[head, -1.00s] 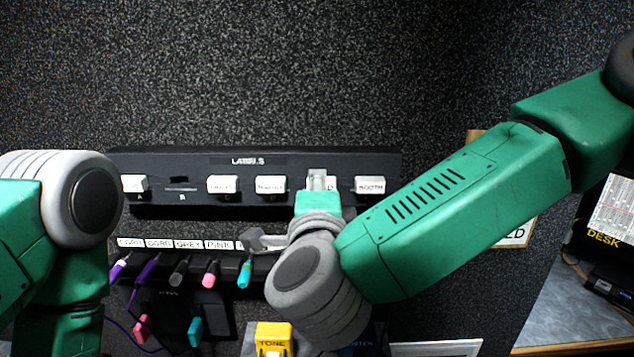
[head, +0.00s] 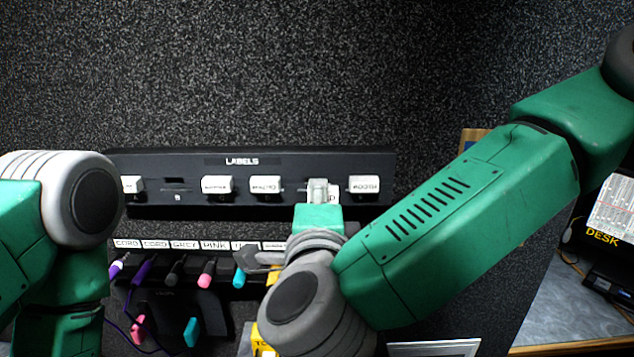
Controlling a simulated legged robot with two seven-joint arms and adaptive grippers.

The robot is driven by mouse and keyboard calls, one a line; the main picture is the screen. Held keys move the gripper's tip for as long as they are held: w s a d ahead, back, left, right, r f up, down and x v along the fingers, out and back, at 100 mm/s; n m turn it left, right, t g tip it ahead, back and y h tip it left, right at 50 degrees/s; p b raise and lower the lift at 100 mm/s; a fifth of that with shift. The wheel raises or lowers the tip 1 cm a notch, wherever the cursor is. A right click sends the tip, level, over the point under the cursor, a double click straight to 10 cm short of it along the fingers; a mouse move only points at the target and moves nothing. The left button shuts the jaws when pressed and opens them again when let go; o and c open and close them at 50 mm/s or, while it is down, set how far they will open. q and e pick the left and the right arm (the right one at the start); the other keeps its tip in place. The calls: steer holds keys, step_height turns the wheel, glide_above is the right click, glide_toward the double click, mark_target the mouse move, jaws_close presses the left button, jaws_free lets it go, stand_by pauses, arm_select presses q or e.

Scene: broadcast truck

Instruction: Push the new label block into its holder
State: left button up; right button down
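The black label rack (head: 300,161) marked LABELS runs across the wall, with white label blocks in several holders. The holder marked B (head: 176,185) shows a dark slot with no block. White blocks sit at far left (head: 133,184), right of B (head: 217,185), mid-rack (head: 265,185) and far right (head: 364,185). My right gripper (head: 318,188) is at the rack between the last two; a white edge with a D shows beside it. Its fingers are too small and overlapped to tell their state or hold. My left arm shows at left; its gripper is out of view.
Below the rack is a strip of name labels (head: 185,244) over a row of coloured plugs (head: 205,273) with hanging purple cords. A yellow box (head: 259,343) is partly behind my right wrist. A desk (head: 590,310) stands at right.

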steer(key=shift+s+a, duration=0.2)
steer(key=shift+s, duration=1.15)
steer(key=shift+s+a, duration=0.1)
steer(key=shift+s, duration=1.4)
